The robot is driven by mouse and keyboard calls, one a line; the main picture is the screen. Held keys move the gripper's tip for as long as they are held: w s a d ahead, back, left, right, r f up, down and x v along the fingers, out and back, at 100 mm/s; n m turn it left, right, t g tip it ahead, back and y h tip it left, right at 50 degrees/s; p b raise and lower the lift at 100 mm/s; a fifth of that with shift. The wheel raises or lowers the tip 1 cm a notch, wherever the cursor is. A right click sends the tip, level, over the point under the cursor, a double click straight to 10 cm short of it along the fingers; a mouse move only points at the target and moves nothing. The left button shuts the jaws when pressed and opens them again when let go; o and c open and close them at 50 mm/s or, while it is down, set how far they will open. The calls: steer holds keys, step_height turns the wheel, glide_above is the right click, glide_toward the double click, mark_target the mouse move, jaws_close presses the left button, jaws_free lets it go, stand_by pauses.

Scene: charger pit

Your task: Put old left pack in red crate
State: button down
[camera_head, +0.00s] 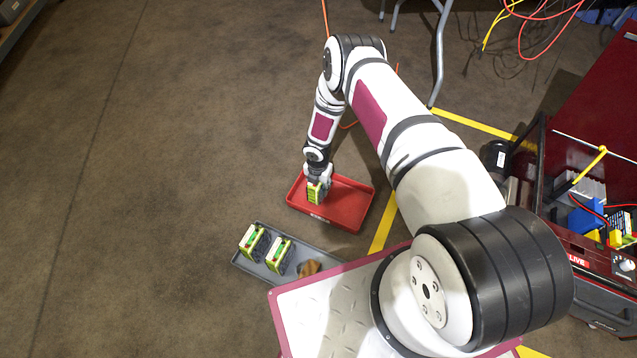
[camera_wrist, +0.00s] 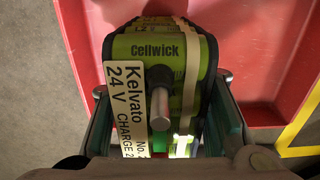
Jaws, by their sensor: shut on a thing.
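My gripper (camera_wrist: 160,130) is shut on a green battery pack (camera_wrist: 180,50) marked "Cellwick", with a white "Kelvato 24 V" label, a pale strap and a metal post. In the head view the held pack (camera_head: 314,193) is over the left part of the red crate (camera_head: 350,210), and the crate's red floor shows around it in the wrist view (camera_wrist: 270,60). I cannot tell whether the pack touches the crate's floor.
A grey tray (camera_head: 262,228) left of my base holds two upright packs (camera_head: 254,241) (camera_head: 279,254) and a brown item (camera_head: 309,268). A dark red cabinet (camera_head: 600,110) with cables and a "LIVE" sign stands at right. Yellow tape (camera_head: 384,222) marks the floor. Left floor is clear.

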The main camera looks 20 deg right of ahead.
steer(key=shift+w+f, duration=0.15)
steer(key=shift+f, duration=0.15)
steer(key=c, duration=0.9)
jaws_free()
steer(key=shift+c, duration=0.2)
steer(key=r+p, duration=0.2)
steer(key=r, duration=0.4)
steer(key=r+p, duration=0.3)
steer(key=r, duration=0.3)
steer(key=shift+s+a+r, duration=0.1)
steer(key=shift+s+r, duration=0.05)
steer(key=shift+s, duration=0.05)
